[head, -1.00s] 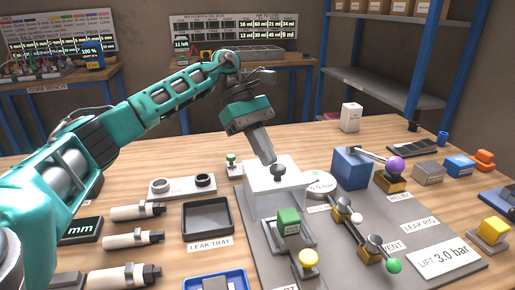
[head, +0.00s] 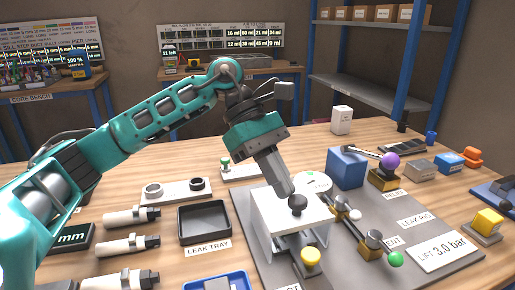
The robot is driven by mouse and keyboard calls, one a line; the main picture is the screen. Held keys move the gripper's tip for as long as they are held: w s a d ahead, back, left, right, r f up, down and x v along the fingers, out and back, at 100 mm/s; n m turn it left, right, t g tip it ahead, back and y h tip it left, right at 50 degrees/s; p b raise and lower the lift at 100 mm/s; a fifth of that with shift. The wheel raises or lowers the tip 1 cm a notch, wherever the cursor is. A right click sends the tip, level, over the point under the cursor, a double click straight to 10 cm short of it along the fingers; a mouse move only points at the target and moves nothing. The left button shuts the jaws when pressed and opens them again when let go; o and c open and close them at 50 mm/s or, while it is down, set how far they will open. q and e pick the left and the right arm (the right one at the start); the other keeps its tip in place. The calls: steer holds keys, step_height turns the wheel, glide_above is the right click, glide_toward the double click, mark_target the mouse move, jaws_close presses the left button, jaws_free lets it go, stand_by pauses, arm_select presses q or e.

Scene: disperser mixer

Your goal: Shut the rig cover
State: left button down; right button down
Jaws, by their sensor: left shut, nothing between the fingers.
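The rig cover (head: 272,214) is a white box-shaped cover with a dark round knob (head: 297,205) on top, near the middle of the head view. It stands on the grey leak rig board (head: 255,262), and the green block seen earlier is hidden under or behind it. My left gripper (head: 288,190) is shut with nothing in it. It points down from above, its tip right behind the knob, seemingly against it; exact contact is hard to tell. My right gripper is out of view.
To the right are a blue block (head: 346,168), a purple-knobbed lever (head: 390,161) and a valve with a green ball (head: 396,259). The black leak tray (head: 205,223) lies to the left.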

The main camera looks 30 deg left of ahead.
arm_select(q)
steer(key=shift+s+f, duration=0.1)
steer(key=p+v, duration=0.2)
steer(key=v, duration=1.1)
